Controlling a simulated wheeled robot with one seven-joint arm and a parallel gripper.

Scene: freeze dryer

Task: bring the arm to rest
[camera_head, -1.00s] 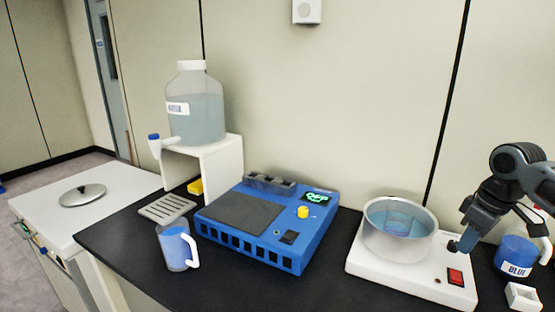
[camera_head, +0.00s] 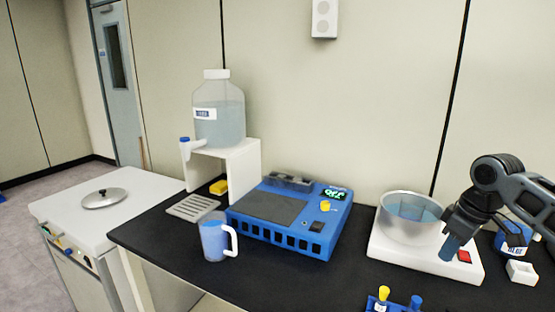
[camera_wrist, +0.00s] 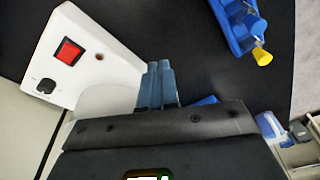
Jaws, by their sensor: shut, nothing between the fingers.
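My gripper (camera_head: 449,247) is at the right in the head view, its fingers pointing down in front of the white heating base (camera_head: 425,258) with the metal pot (camera_head: 408,220). In the wrist view the blue fingertips (camera_wrist: 156,84) lie together with nothing between them. The white base (camera_wrist: 88,62) with its red switch (camera_wrist: 68,51) shows to their left there. My arm reaches in from the right edge and partly hides the blue-labelled jar (camera_head: 516,240).
A blue device (camera_head: 285,238) with an OFF display stands mid-bench, a mug (camera_head: 213,240) to its left. A water jug (camera_head: 218,120) stands on a white stand. A blue rack (camera_head: 392,304) with yellow and blue parts is at the front edge. Black bench (camera_head: 330,285) is bare between them.

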